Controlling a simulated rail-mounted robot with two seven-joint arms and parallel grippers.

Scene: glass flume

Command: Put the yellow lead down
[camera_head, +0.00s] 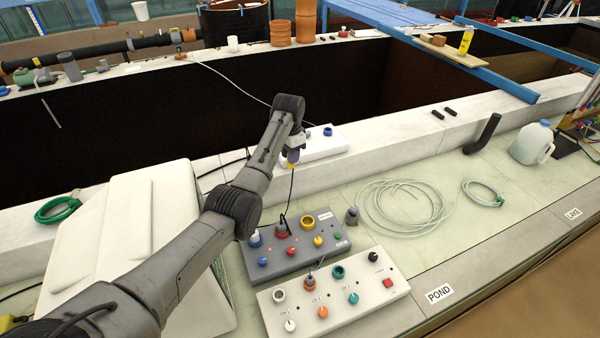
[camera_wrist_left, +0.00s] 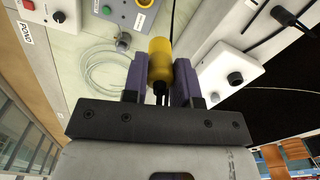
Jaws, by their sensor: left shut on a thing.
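My left gripper (camera_head: 293,150) is shut on the yellow lead's plug (camera_wrist_left: 160,55), holding it in the air. The plug sits between the purple fingers (camera_wrist_left: 160,82), with dark prongs showing at its near end. It also shows small under the wrist in the head view (camera_head: 292,157). Its black cable (camera_head: 289,195) hangs down toward the dark grey panel (camera_head: 285,256), which has blue, red and yellow sockets. A white box (camera_head: 322,149) with a blue socket (camera_head: 327,131) stands on the ledge just behind the gripper. My right gripper is out of view.
A white panel (camera_head: 335,313) with knobs stands in front of the grey one. A grey plug (camera_head: 351,215) and coiled clear hose (camera_head: 400,205) lie to the right. The dark flume channel (camera_head: 340,85) lies behind the ledge.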

